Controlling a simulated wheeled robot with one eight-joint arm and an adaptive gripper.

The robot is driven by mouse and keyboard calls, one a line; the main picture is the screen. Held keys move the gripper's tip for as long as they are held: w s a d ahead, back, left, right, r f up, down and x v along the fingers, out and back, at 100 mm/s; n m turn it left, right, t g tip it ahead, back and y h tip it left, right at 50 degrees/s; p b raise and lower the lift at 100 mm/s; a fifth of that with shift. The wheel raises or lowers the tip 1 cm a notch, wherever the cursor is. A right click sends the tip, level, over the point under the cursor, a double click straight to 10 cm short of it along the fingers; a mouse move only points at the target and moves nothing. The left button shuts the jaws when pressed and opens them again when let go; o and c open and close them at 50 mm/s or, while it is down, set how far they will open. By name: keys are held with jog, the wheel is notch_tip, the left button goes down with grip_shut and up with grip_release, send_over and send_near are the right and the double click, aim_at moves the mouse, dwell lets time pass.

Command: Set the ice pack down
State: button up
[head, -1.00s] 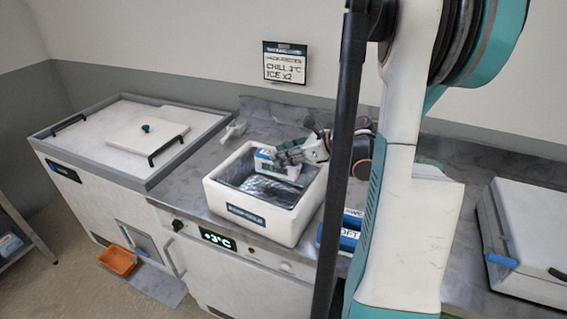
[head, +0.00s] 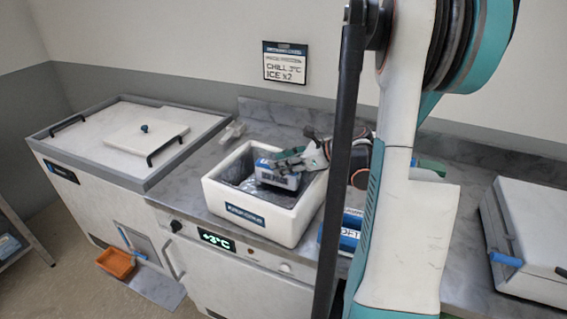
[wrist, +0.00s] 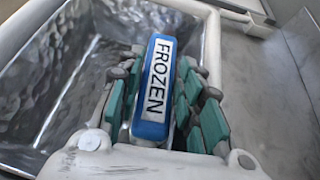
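The ice pack (wrist: 157,85) is blue with a white label reading FROZEN. My gripper (wrist: 158,75) is shut on it, with teal-padded fingers along both sides. In the head view the ice pack (head: 276,178) is inside the mouth of the white insulated box (head: 262,222), toward its right and back side. My gripper (head: 296,160) reaches over the box's right rim. The box has a silver, crinkled lining (wrist: 60,90). Whether the pack touches the lining below cannot be told.
A blue pack with a label ending in OFT (head: 350,238) lies right of the box, partly behind my arm. A white lidded chest (head: 130,135) stands left. A small grey-white item (head: 233,132) lies behind the box. A white case (head: 535,240) is at the right.

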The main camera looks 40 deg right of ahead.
dwell(0.3)
jog(key=shift+r, duration=0.25)
jog(key=p+v, duration=0.4)
jog(key=v, duration=0.8)
jog(key=shift+r, duration=0.35)
